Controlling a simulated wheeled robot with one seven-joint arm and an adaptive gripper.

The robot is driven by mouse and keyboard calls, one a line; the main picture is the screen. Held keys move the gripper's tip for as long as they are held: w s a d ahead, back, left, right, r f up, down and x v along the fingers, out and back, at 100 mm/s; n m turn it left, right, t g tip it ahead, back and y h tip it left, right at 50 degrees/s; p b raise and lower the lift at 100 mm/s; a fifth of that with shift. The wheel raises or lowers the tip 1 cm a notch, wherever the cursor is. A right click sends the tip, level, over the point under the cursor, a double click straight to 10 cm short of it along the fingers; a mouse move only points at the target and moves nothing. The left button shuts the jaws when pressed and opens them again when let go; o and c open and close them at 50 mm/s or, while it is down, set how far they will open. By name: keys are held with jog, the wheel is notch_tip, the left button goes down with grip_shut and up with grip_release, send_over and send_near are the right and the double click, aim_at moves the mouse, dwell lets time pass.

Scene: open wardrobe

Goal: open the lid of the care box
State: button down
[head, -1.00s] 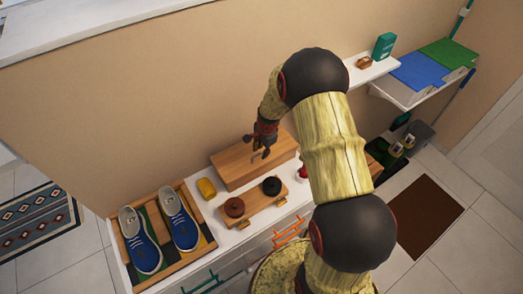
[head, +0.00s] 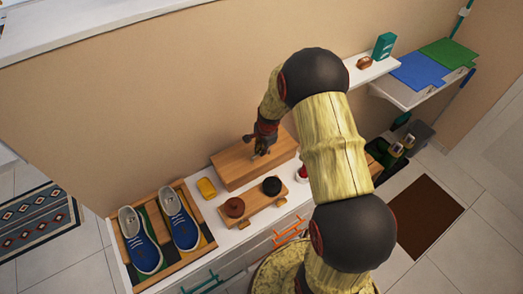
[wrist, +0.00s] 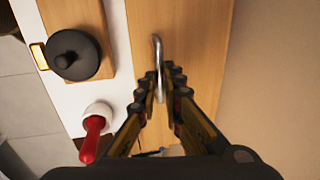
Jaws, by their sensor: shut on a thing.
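The care box (head: 228,176) is a long wooden box with its lid closed, standing against the wall on the white cabinet top. Its wooden lid (wrist: 200,40) fills the middle of the wrist view. A metal handle (wrist: 157,48) stands up from the lid. My gripper (head: 260,150) is over the top of the box. In the wrist view my gripper (wrist: 160,82) has its fingers on both sides of the handle and is shut on it. The lower part of the handle is partly hidden between the fingers.
In front of the box, a wooden tray (head: 252,205) holds a brown tin (head: 234,207) and a black tin (head: 271,186). A yellow block (head: 206,188) lies left of the box, beside blue shoes (head: 183,222). A red-handled item (wrist: 93,140) stands near the box. The wall is close behind.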

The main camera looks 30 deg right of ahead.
jog(key=shift+w+r, duration=0.1)
jog(key=shift+r, duration=0.05)
jog(key=shift+w+r+g+p, duration=0.55)
jog(key=shift+r+p, duration=0.25)
jog(key=shift+p, duration=0.3)
jog(key=w+r+b, duration=0.1)
jog(key=w+r, duration=0.4)
jog(key=w, duration=0.4)
jog(key=shift+a, duration=0.35)
jog(key=shift+g, duration=0.25)
jog(key=c, duration=2.1)
grip_release()
jog(key=shift+c, duration=0.2)
jog(key=shift+o, duration=1.1)
jog(key=shift+w+d, duration=0.15)
jog(key=shift+w, duration=0.2)
jog(key=shift+r, duration=0.1)
